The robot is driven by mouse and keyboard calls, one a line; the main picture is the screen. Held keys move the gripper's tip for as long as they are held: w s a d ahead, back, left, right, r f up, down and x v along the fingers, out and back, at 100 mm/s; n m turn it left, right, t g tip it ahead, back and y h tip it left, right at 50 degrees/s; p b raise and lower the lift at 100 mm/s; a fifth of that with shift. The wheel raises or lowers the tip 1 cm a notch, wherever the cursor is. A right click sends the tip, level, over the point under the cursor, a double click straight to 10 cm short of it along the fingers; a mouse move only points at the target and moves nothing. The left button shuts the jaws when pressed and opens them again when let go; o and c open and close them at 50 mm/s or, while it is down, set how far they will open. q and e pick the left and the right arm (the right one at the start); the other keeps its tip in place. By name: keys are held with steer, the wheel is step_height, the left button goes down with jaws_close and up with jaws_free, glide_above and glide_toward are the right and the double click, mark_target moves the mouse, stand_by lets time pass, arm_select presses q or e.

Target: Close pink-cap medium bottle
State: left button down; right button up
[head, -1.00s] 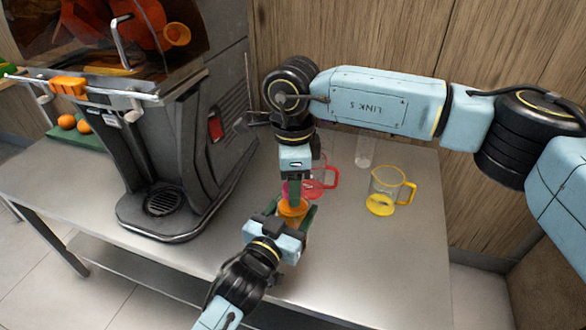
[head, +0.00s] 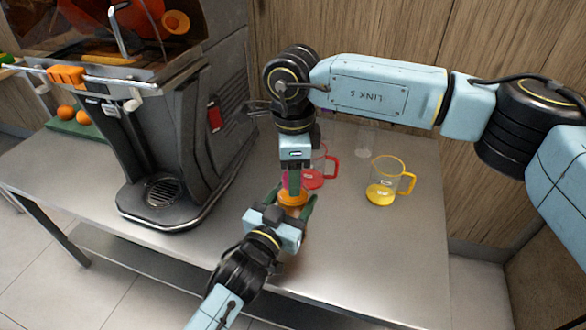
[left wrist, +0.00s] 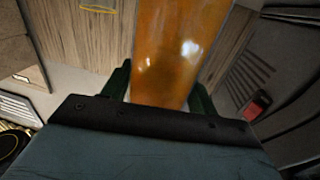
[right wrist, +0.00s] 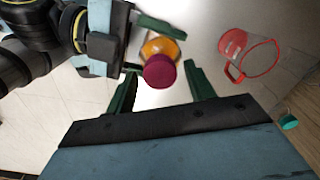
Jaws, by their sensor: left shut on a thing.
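The medium bottle, filled with orange juice (head: 292,198), is held in my left gripper (head: 290,207) above the front of the table. Its orange body fills the middle of the left wrist view (left wrist: 172,55), between the two green fingers. The pink cap (right wrist: 160,71) sits at the bottle's top in the right wrist view; whether it is fully seated I cannot tell. My right gripper (right wrist: 162,90) points down over the bottle. Its fingers are apart, one on each side of the cap, with gaps visible. In the head view the right gripper (head: 294,183) mostly hides the cap.
A red-handled jug (head: 315,180) stands just behind the grippers. A clear container (head: 366,140) is at the back. The big juicer (head: 180,150) fills the left side. The table's right front is clear.

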steer(key=shift+o, duration=0.3)
steer(key=shift+r, duration=0.1)
step_height(320, 180, up, 12)
stand_by(0.3)
arm_select(q)
steer(key=shift+c, duration=1.8)
jaws_free()
steer(key=shift+s, duration=0.1)
steer(key=p+v, duration=0.2)
steer(key=v, duration=1.1)
steer(key=shift+p, duration=0.4)
arm_select(e)
step_height(320, 180, up, 2)
steer(key=shift+r, duration=0.25)
arm_select(q)
steer(key=shift+s+a, duration=0.1)
